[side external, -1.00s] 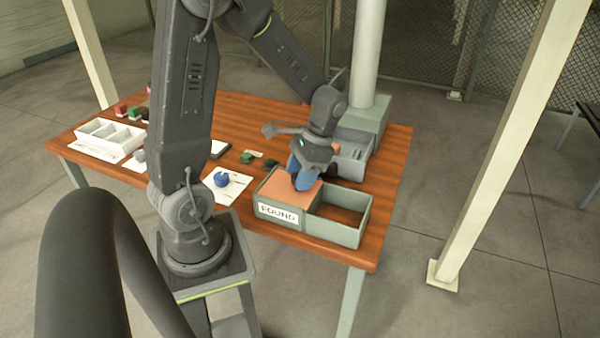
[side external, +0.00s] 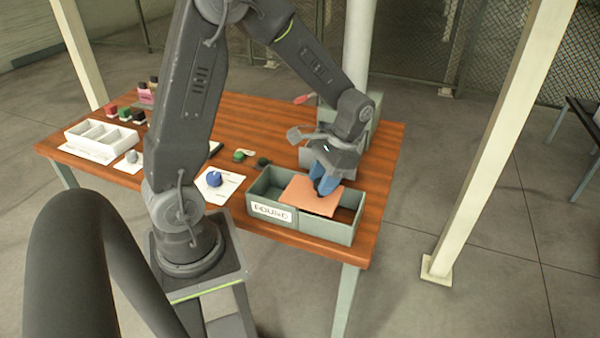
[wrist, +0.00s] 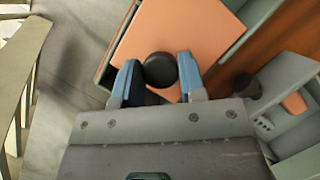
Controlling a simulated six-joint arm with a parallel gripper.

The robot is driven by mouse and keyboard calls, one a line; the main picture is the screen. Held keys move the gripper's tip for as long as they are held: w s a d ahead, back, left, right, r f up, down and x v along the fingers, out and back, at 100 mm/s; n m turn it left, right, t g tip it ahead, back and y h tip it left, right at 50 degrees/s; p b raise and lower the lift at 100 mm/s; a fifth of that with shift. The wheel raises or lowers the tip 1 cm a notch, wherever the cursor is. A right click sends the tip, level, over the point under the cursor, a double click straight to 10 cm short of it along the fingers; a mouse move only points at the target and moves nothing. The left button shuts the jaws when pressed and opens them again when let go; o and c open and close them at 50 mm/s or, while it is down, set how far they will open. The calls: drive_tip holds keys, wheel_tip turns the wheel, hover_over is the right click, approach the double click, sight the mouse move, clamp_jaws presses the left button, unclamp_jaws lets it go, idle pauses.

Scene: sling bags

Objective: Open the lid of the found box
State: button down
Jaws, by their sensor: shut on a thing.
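The found box (side external: 328,228) is a grey-green open box with a white FOUND label, near the table's front right edge. Its orange lid (side external: 308,196) lies tilted across the middle and right part of the box, so the left compartment (side external: 268,187) shows open. My gripper (side external: 326,182) is over the lid. In the wrist view the blue fingers of my gripper (wrist: 158,78) are shut on a round black knob (wrist: 160,70) on the orange lid (wrist: 185,35). The knob is hidden by the fingers in the side view.
A white divided tray (side external: 103,138) stands at the left of the table. A blue round thing (side external: 214,179) lies on a white paper left of the box. A white post (side external: 357,45) and a grey unit stand behind my gripper.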

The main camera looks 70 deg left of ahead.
drive_tip(key=shift+w+d, duration=0.75)
drive_tip(key=shift+w, duration=0.1)
drive_tip(key=c, duration=0.7)
unclamp_jaws()
drive_tip(key=shift+r, duration=0.1)
drive_tip(key=v, duration=1.3)
drive_tip(key=shift+r, duration=0.3)
